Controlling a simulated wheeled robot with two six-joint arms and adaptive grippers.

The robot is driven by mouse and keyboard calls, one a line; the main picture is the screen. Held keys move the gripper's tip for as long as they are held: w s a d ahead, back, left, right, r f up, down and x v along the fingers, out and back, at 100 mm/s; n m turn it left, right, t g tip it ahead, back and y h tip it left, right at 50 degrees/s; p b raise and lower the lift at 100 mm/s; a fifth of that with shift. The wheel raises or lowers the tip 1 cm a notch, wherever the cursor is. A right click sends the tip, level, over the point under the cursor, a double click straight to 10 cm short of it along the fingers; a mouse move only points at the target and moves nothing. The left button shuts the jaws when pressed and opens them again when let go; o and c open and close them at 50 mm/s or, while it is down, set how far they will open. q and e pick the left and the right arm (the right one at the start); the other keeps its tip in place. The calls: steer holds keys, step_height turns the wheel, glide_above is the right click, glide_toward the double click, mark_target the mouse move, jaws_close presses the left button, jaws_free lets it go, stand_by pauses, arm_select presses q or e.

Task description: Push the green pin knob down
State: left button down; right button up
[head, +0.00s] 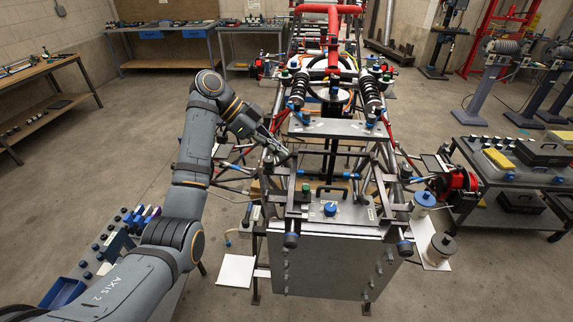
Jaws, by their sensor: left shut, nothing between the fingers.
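My left arm comes in from the left, and its gripper (280,152) is over the left side of the tube chassis (386,186). The fingers are shut with nothing between them. A small dark green knob (305,188) stands upright on the chassis, a little nearer to me and to the right of the fingertips, apart from them. Another small green knob (285,75) shows farther back on the left. I cannot tell from this view which one is the pin knob, or how far down either is. My right gripper is out of view.
A grey box with a blue knob (330,209) fills the chassis front. Black coil springs (300,84) and a red bar (318,8) stand behind. A red reel (459,181) and canisters (441,246) stick out on the right. A cart (522,178) stands farther right.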

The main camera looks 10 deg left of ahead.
mark_target(309, 188)
arm_select(q)
steer(key=p+x, duration=0.2)
steer(key=x, duration=0.3)
steer(key=shift+d+f, duration=0.15)
steer(key=shift+d, duration=0.2)
steer(key=f, duration=0.1)
steer(key=d+f+p, duration=0.1)
steer(key=f, duration=0.1)
steer(key=f+p, duration=0.1)
steer(key=f, duration=0.1)
steer(key=shift+d, duration=0.4)
steer(key=shift+a+f, duration=0.1)
steer(key=shift+f, duration=0.5)
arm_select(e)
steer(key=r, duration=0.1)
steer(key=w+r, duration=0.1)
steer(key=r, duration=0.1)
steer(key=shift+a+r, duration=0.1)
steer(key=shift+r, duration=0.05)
